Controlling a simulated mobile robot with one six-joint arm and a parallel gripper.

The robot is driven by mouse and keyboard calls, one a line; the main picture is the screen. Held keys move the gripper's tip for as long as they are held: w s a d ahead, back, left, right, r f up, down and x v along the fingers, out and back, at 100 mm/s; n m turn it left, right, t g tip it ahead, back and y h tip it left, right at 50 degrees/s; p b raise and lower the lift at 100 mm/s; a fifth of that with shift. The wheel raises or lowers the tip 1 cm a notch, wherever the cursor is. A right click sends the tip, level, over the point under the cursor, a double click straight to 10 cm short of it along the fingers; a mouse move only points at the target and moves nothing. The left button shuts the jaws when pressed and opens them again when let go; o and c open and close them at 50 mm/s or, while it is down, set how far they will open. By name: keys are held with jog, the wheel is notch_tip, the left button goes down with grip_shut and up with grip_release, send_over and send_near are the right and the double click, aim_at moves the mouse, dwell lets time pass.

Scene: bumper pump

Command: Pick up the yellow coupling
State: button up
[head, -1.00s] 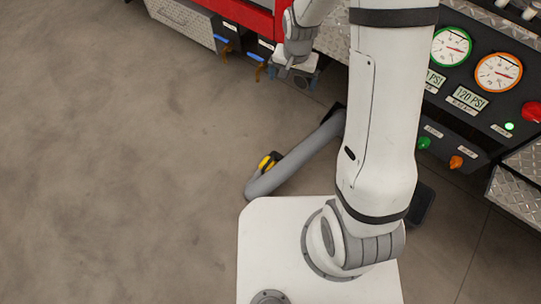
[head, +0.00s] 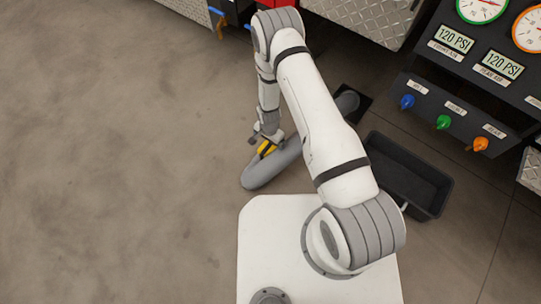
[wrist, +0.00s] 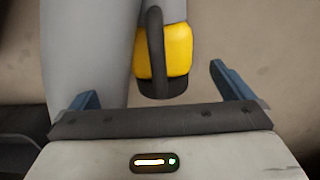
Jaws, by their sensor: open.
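The yellow coupling (head: 266,148) lies on the floor against the left side of a thick grey hose. It has a dark band or handle, seen more closely in the wrist view, where the coupling (wrist: 178,50) is at the top centre beside the hose. My gripper (head: 262,138) is right above the coupling in the head view and partly hides it. In the wrist view my gripper (wrist: 152,80) has its two blue fingers wide apart and empty. The coupling shows in line with the gap between them, a little beyond the fingertips; I cannot tell the exact distance.
The grey hose (head: 262,172) runs from near my white base up to the right, behind my arm. A black open bin (head: 412,178) stands on the right below a control panel (head: 460,120) with gauges and coloured knobs. The concrete floor on the left is clear.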

aim_at(270, 152)
jog(key=f+b, duration=0.1)
jog(key=f, duration=0.1)
jog(key=f+b, duration=0.1)
jog(key=f, duration=0.1)
jog(key=f+b, duration=0.1)
jog(key=f, duration=0.1)
jog(key=shift+w+d+f, duration=0.2)
jog(key=shift+d+f, duration=0.05)
jog(key=shift+f, duration=0.1)
jog(key=shift+r, duration=0.1)
jog(key=c, duration=1.8)
